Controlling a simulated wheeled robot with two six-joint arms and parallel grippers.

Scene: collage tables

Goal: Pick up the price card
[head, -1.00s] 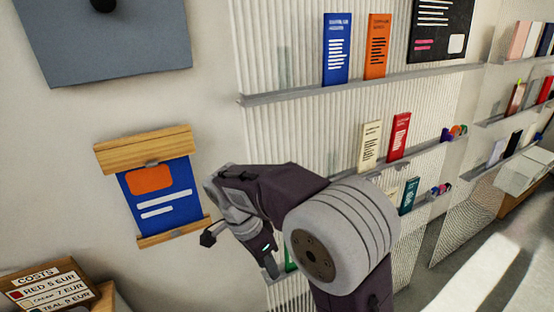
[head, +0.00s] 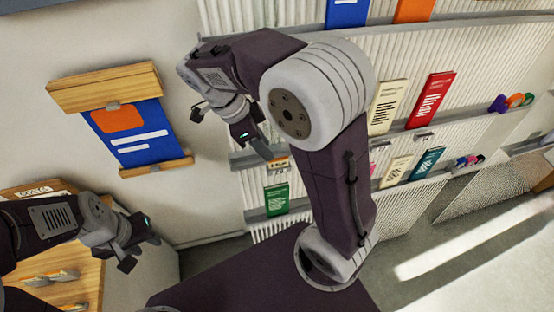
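A board headed COSTS (head: 38,190) shows only in part at the lower left, mostly hidden behind my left arm. A small pale card with orange on it (head: 279,163) stands at the shelf beside my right gripper; its print is too small to read, and I cannot tell whether it is the price card. My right gripper (head: 228,131) is open and empty, with its fingers apart in front of the ribbed wall.
A blue poster with wooden bars (head: 135,135) hangs on the left wall. A green booklet (head: 277,200) stands on the lower shelf. Cream (head: 387,105) and red (head: 431,100) booklets stand further right. Floor is open at the lower right.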

